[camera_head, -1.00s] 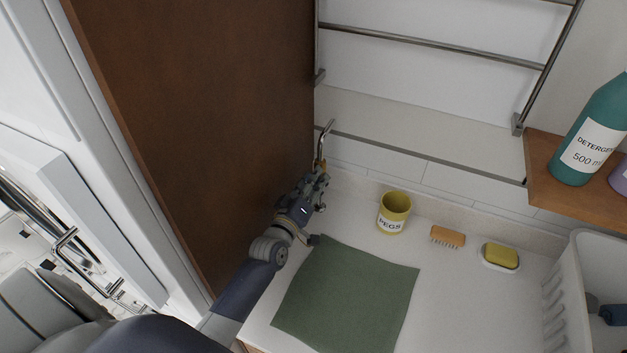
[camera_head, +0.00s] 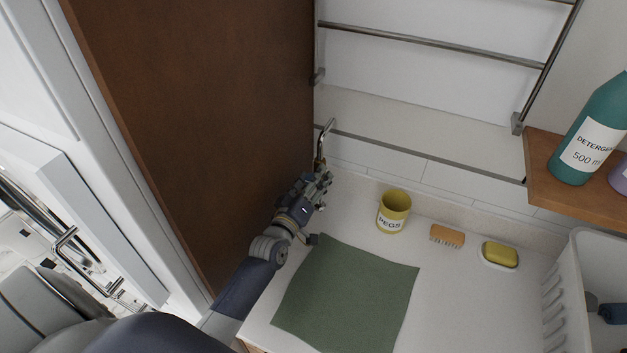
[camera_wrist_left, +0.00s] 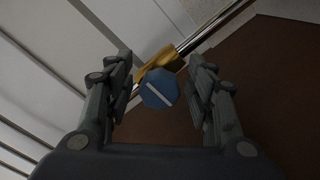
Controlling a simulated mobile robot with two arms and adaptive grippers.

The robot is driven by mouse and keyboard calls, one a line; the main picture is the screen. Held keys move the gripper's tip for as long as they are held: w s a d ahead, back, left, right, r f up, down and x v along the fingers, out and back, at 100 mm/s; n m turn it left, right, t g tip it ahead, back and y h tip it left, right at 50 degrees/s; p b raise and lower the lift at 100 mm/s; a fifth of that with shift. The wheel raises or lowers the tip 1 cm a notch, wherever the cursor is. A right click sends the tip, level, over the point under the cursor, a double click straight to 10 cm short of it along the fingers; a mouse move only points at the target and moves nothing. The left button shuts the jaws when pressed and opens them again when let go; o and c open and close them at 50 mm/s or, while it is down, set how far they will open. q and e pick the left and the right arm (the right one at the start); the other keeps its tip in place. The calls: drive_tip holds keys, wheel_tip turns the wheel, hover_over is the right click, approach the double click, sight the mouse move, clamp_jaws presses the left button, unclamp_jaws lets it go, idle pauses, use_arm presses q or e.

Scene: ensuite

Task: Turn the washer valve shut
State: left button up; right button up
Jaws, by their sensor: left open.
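The washer valve is a blue many-sided knob (camera_wrist_left: 159,88) with a white line, on a brass body (camera_wrist_left: 172,66) set on a steel pipe. In the left wrist view the white line slants down to the right, roughly across the pipe's run. My left gripper (camera_wrist_left: 161,72) is open, with one finger on each side of the knob; I see no clear contact. In the head view the left gripper (camera_head: 322,184) is just below the bent steel pipe (camera_head: 324,140), beside the brown panel, and mostly hides the valve. My right gripper is not in view.
The brown panel (camera_head: 215,110) stands close on the left of the arm. On the white counter are a green cloth (camera_head: 348,295), a yellow pegs pot (camera_head: 393,213), a brush (camera_head: 447,237) and a soap (camera_head: 499,254). A detergent bottle (camera_head: 592,135) stands on a shelf at right.

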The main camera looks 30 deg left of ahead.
use_arm(q)
drive_tip(key=shift+s, duration=0.15)
drive_tip(key=s, duration=1.1)
drive_tip(key=shift+s+d, duration=0.35)
